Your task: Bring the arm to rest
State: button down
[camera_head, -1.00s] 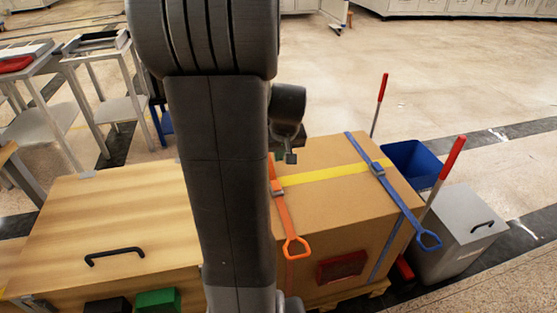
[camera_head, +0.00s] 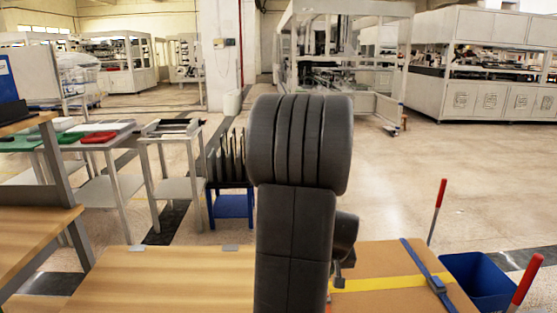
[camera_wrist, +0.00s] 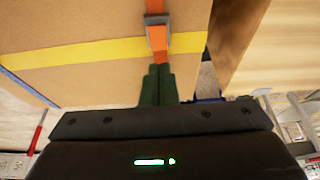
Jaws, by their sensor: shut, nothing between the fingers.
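My arm (camera_head: 295,235) stands upright in the middle of the head view, its dark ridged joint at the top. My gripper (camera_wrist: 159,70) shows in the wrist view as two dark green fingers, shut together with nothing between them. They appear over the cardboard box (camera_wrist: 75,85), near its orange strap (camera_wrist: 158,38) and yellow band. Whether they touch it cannot be told. In the head view my arm hides the fingers.
The cardboard box (camera_head: 385,293) is right of my arm, the wooden chest lid (camera_head: 165,280) left. Farther right are a blue bin (camera_head: 480,280) and red-handled tools (camera_head: 438,200). Side tables (camera_head: 170,150) and a blue stand (camera_head: 232,205) are beyond. Open floor lies behind right.

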jog(key=x, duration=0.1)
jog(key=b+x, duration=0.1)
jog(key=x, duration=0.2)
jog(key=shift+s+f, duration=0.1)
jog(key=shift+s, duration=0.25)
jog(key=shift+w+r+p, duration=0.1)
jog(key=shift+r+p, duration=0.1)
jog(key=shift+p, duration=0.2)
jog(key=shift+w+r+g+p, duration=0.15)
jog(key=shift+g+p, duration=0.35)
jog(key=shift+p, duration=0.35)
jog(key=shift+p+v, duration=0.85)
jog(key=shift+v, duration=0.55)
